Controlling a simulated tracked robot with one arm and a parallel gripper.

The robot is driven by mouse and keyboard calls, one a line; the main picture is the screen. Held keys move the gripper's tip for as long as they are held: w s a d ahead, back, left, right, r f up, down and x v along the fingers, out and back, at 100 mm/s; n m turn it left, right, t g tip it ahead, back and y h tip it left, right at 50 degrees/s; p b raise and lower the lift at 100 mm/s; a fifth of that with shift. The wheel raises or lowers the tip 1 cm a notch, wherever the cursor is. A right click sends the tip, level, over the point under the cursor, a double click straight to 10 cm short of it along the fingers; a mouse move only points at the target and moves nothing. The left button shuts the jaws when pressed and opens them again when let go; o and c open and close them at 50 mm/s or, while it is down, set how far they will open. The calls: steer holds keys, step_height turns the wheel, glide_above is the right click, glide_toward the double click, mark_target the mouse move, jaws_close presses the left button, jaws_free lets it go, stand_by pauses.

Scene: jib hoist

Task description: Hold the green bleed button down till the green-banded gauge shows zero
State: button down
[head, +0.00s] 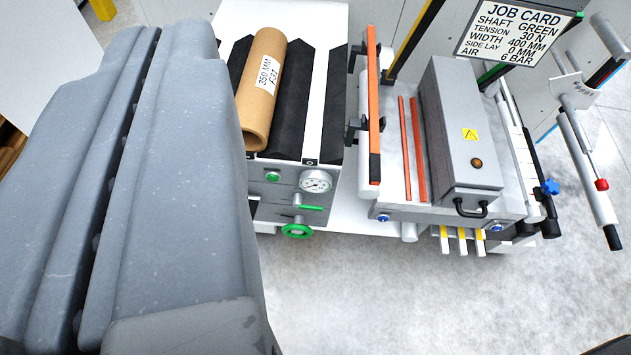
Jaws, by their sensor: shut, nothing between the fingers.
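A small round green button (273,176) sits on the grey panel (262,204) below the roll rack, left of the gauge. The white-faced gauge (316,181) is beside it; its needle and any green band are too small to read. My gripper (155,40) fills the left side of the view, large and close. Its two grey fingers lie together, with only a narrow dark seam between them and nothing held. It appears to the left of the button and apart from it in the picture; the depth between them is hard to judge.
A green lever (311,208) and green handwheel (297,231) sit below the gauge. A cardboard roll (264,88) lies on the black-ridged rack above. A grey machine box (462,135) and job card (517,30) are to the right. Pale floor (400,305) in front is clear.

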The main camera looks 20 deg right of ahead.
mark_target(273, 178)
steer(key=w+d+f+n+b, duration=0.35)
steer(key=w+f, duration=0.65)
steer(key=f, duration=0.4)
steer(key=w+d+f+n+b, duration=0.2)
steer(key=w+d+f+n, duration=0.2)
steer(key=w+f, duration=0.75)
step_height(273, 178, down, 19)
steer(key=w+a+n+y+b, duration=0.1)
steer(key=a+n+y+b, duration=0.1)
steer(key=n+y+b, duration=0.15)
steer(key=s+a+f+n+y+b, duration=0.1)
steer(key=s+a+f+n+y, duration=0.1)
steer(key=f, duration=0.6)
steer(key=s+a+f+n+y+b, duration=0.1)
steer(key=a+f+n+y, duration=0.1)
steer(key=f, duration=0.5)
steer(key=shift+s+a+f, duration=0.35)
steer(key=shift+a, duration=0.3)
steer(key=shift+w+y, duration=0.15)
steer(key=shift+y, duration=0.1)
steer(key=w+d+p, duration=0.2)
steer(key=w+p, duration=0.2)
steer(key=w, duration=0.4)
steer(key=shift+d, duration=0.35)
